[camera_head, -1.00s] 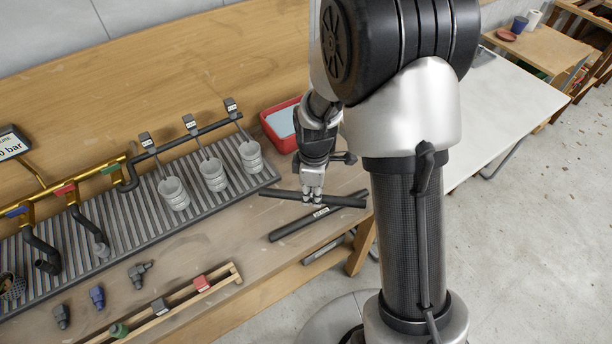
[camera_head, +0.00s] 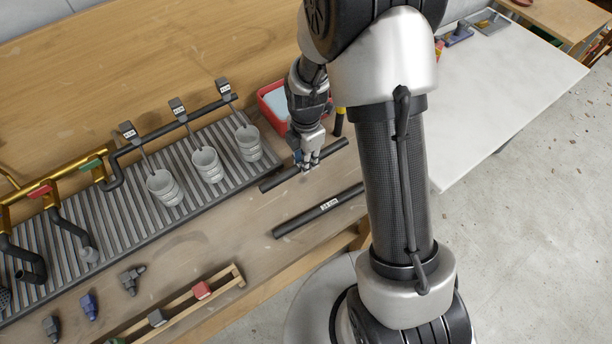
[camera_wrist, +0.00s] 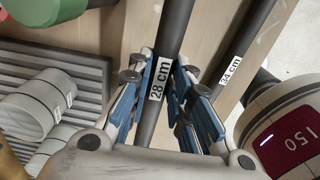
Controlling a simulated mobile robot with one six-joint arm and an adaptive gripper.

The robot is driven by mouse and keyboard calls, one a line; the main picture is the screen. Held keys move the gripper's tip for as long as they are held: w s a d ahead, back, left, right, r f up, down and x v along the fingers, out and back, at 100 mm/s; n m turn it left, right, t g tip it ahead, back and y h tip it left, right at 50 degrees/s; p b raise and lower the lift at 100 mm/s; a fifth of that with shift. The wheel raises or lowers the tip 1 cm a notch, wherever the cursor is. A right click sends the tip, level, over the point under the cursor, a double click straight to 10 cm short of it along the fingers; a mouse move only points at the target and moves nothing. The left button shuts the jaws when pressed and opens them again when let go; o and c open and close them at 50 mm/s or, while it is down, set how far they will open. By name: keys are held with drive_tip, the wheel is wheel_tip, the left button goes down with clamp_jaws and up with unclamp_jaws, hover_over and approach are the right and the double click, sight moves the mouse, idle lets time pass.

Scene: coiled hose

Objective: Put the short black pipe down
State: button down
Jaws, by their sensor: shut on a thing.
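My gripper (camera_head: 307,164) is shut on the short black pipe (camera_head: 278,179), near its middle. In the wrist view, my gripper's blue-padded fingers (camera_wrist: 163,100) stand on both sides of the short black pipe (camera_wrist: 174,30), at its "28 cm" label. The pipe lies over the bench, slanting up to the right in the head view. I cannot tell whether it touches the bench top. A longer black pipe (camera_head: 298,222) with a "34 cm" label lies on the bench, nearer the front edge and roughly parallel. It also shows in the wrist view (camera_wrist: 248,42), apart from the held pipe.
A ribbed grey drain tray (camera_head: 92,200) with white cups (camera_head: 207,164) is to the left. A red tray (camera_head: 262,98) stands behind my gripper. A wooden rack (camera_head: 236,281) and small fittings (camera_head: 131,279) lie front left. Bare bench (camera_head: 225,225) shows between.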

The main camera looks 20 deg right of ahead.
sight(306, 179)
drive_tip(key=shift+w+f+b, duration=0.1)
drive_tip(key=shift+f+b, duration=0.85)
drive_tip(key=shift+f, duration=2.55)
drive_tip(key=shift+f, duration=0.15)
drive_tip(key=c, duration=1.5)
unclamp_jaws()
drive_tip(key=shift+o, duration=0.2)
